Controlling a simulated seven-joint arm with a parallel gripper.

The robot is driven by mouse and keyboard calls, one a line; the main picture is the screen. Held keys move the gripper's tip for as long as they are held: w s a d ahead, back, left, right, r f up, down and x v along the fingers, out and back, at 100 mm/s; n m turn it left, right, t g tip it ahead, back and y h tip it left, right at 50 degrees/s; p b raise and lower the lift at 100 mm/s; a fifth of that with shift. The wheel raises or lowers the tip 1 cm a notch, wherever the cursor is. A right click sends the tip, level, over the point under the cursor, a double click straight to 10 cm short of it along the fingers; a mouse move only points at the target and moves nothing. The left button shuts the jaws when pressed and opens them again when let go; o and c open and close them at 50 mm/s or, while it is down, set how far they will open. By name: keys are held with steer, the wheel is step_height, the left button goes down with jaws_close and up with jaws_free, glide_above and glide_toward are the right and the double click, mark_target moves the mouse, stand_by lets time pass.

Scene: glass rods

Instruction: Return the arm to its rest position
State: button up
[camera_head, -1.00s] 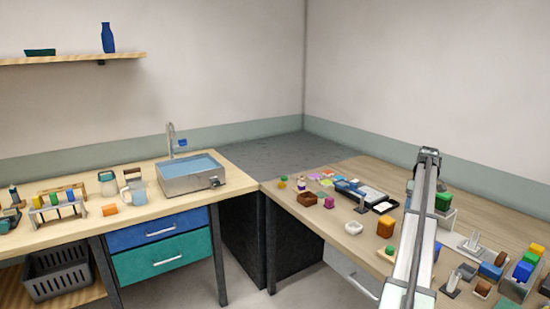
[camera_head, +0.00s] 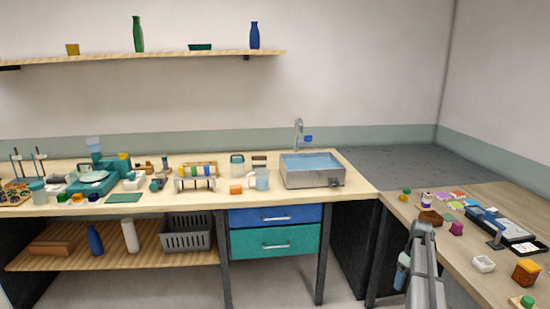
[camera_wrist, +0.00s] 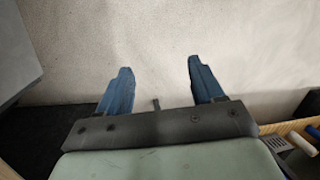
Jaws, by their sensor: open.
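My gripper (camera_wrist: 158,66) shows in the wrist view with its two blue fingers wide apart. Nothing is between them; a plain pale surface lies beyond. In the head view, my grey arm (camera_head: 424,265) rises at the lower right, in front of the gap between the two counters and the near edge of the right counter. I cannot make out the fingers clearly there. The arm holds no visible object.
Open floor shows below.

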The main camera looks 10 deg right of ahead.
steer(key=s+a+f+g, duration=0.1)
steer(key=s+a+f, duration=0.4)
steer(key=a+f, duration=0.35)
steer(key=s+a+f+m+g, duration=0.1)
steer(key=s+a+f, duration=0.4)
steer(key=a+f, duration=0.35)
steer(key=s+a+f, duration=0.5)
steer(key=a+f, duration=0.3)
steer(key=a, duration=0.1)
steer(key=s+a+f+g, duration=0.1)
steer(key=s+a+f, duration=0.2)
steer(key=s, duration=0.6)
steer(key=s+a+f+m+g+h, duration=0.1)
steer(key=s+a+f, duration=0.2)
steer(key=s+a, duration=0.3)
steer(key=s+a+f+g+h, duration=0.1)
steer(key=s+a+f, duration=0.2)
steer(key=s, duration=1.1)
steer(key=shift+s+a+f+m, duration=0.15)
steer(key=shift+a+f+m, duration=0.15)
steer(key=shift+a, duration=0.65)
